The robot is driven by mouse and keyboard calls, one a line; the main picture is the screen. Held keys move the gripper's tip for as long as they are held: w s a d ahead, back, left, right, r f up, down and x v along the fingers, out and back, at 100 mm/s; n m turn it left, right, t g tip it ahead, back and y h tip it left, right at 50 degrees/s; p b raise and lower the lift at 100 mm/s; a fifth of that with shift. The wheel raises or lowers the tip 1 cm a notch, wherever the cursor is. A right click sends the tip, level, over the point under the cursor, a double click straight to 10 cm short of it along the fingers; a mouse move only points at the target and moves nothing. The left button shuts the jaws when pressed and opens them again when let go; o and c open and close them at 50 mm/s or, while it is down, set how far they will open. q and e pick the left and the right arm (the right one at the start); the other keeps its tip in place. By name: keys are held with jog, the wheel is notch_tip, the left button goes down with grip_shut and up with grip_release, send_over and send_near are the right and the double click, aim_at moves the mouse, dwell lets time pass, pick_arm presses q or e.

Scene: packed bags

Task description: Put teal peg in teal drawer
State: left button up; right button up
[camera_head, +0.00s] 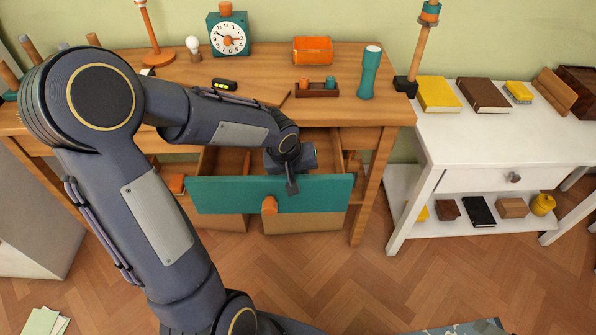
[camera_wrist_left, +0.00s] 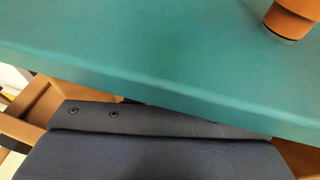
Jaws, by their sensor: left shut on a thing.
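The teal drawer is pulled open from the wooden desk; its teal front (camera_head: 225,194) has an orange knob (camera_head: 269,205). In the left wrist view the teal front (camera_wrist_left: 140,55) fills the top, with the orange knob (camera_wrist_left: 290,18) at upper right. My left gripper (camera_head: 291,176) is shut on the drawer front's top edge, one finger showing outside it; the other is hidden. A small teal peg (camera_head: 330,82) stands beside an orange one in a brown holder (camera_head: 316,91) on the desk top. My right gripper is not in view.
The desk top also holds a teal clock (camera_head: 228,36), an orange tray (camera_head: 312,50), a tall teal cylinder (camera_head: 369,74) and a dark small device (camera_head: 224,84). A white side table (camera_head: 480,140) with books stands at right. My left arm covers the desk's left part.

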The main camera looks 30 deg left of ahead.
pick_arm(q)
jog(key=o, duration=0.9)
jog(key=shift+o, duration=0.2)
jog(key=shift+r+p, duration=0.25)
jog(key=shift+p, duration=0.1)
jog(key=shift+w+p+v, duration=0.25)
jog(key=shift+p+v, duration=0.6)
jog(key=shift+v, duration=0.2)
jog(key=p+v, duration=0.3)
jog(key=v, duration=0.7)
jog(key=shift+s+r, duration=0.15)
jog(key=shift+s, duration=0.1)
jog(key=s+d+r+m+h, duration=0.1)
jog(key=s+d+m, duration=0.1)
jog(key=s, duration=0.6)
jog(key=s+d+r+m+t+h, duration=0.1)
jog(key=s+d+m+h, duration=0.1)
jog(key=s+d, duration=0.3)
jog(key=s+m, duration=0.1)
jog(key=s, duration=0.2)
jog(key=shift+h, duration=0.3)
